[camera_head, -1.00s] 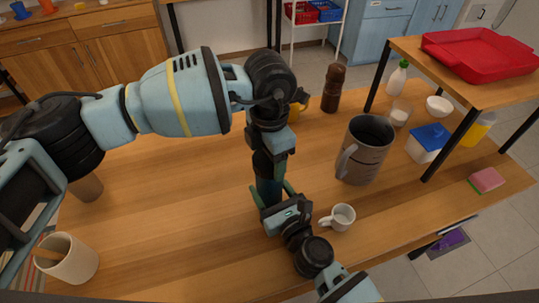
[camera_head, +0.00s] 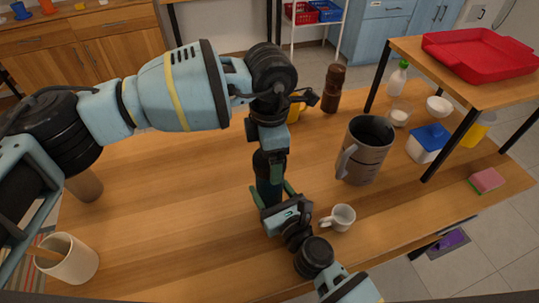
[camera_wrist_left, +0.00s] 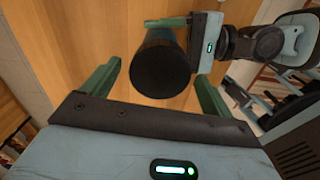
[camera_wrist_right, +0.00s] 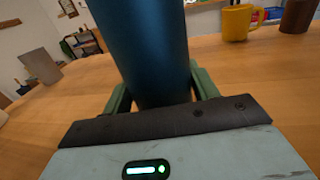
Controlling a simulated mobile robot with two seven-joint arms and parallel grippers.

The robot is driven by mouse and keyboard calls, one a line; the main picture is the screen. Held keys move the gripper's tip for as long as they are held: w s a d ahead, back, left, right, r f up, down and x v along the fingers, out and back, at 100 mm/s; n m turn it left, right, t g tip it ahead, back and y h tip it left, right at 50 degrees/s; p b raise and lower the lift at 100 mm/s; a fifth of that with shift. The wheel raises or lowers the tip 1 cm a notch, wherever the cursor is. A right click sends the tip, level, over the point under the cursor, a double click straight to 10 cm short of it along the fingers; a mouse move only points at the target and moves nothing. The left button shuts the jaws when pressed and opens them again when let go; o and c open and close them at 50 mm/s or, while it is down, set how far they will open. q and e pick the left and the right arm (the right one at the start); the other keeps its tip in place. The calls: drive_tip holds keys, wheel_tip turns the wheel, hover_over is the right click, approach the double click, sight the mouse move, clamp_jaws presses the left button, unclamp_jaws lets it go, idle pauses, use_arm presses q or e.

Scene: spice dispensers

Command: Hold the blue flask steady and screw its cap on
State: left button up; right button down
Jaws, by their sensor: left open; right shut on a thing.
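The blue flask (camera_head: 268,192) stands upright on the table in the head view, largely hidden by my arms. Its blue body fills the middle of the right wrist view (camera_wrist_right: 152,45). My right gripper (camera_head: 273,198) is shut around the flask's body, with a finger on each side. A round black cap (camera_wrist_left: 160,70) shows from above in the left wrist view, on top of the flask. How tightly it sits cannot be told. My left gripper (camera_wrist_left: 157,88) is open above the flask, pointing down, with its fingers apart on either side of the cap.
A white cup (camera_head: 343,217) stands just right of my right gripper. A large grey mug (camera_head: 367,150) and a brown bottle (camera_head: 334,88) stand farther back. A beige pot (camera_head: 75,262) is at the front left. A raised shelf (camera_head: 408,55) is at right.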

use_arm(q)
wheel_tip(320, 180, up, 3)
drive_tip(key=shift+r, duration=0.15)
drive_tip(key=shift+c, duration=0.4)
wheel_tip(320, 180, up, 4)
drive_tip(key=n, duration=0.5)
drive_tip(key=shift+f+n, duration=0.25)
drive_tip(key=shift+n, duration=0.05)
drive_tip(key=shift+f, duration=0.1)
drive_tip(key=shift+f, duration=3.95)
drive_tip(key=shift+c, duration=0.4)
drive_tip(key=c, duration=0.9)
drive_tip(key=o, duration=1.1)
